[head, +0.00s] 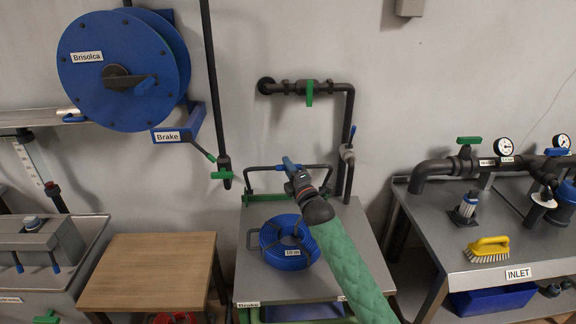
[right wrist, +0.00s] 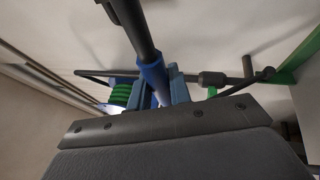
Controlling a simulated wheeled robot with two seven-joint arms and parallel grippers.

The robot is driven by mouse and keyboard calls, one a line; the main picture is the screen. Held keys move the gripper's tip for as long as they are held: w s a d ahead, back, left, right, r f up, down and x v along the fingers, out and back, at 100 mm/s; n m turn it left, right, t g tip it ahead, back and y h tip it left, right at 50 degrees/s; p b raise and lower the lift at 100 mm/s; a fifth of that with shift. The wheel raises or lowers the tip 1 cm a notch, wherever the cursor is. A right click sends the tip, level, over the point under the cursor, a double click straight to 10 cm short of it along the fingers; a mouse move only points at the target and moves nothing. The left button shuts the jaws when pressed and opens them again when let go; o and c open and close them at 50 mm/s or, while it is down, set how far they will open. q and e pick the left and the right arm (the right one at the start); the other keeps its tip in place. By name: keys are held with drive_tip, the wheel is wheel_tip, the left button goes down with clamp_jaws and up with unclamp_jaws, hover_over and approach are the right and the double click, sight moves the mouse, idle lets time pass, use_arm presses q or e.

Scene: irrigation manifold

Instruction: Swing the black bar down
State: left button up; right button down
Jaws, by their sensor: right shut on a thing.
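The black bar (head: 262,168) stands raised at the back of the grey cart top, its bent ends coming down to green mounts at both sides. My right gripper (head: 291,164) is at the middle of the bar and shut on it, the arm reaching in from the lower right. My left gripper is not in view.
A blue hose coil (head: 288,243) lies on the cart top (head: 258,285) in front of the bar. Dark wall pipes (head: 349,115) with green valve handles rise behind. A wooden table (head: 150,270) stands left; the inlet bench (head: 455,285) with a yellow brush (head: 487,246) stands right.

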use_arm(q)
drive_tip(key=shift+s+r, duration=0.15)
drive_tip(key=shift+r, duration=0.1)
use_arm(e)
drive_tip(key=shift+s+f, duration=0.25)
drive_tip(key=c, duration=1.3)
unclamp_jaws()
drive_tip(key=shift+s+d+f, duration=0.1)
drive_tip(key=shift+s, duration=0.15)
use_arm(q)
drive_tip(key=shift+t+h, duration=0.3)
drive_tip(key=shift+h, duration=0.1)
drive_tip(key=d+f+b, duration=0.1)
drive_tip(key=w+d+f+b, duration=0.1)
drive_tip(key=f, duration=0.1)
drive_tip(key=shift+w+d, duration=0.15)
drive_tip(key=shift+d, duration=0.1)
use_arm(e)
drive_tip(key=v, duration=0.7)
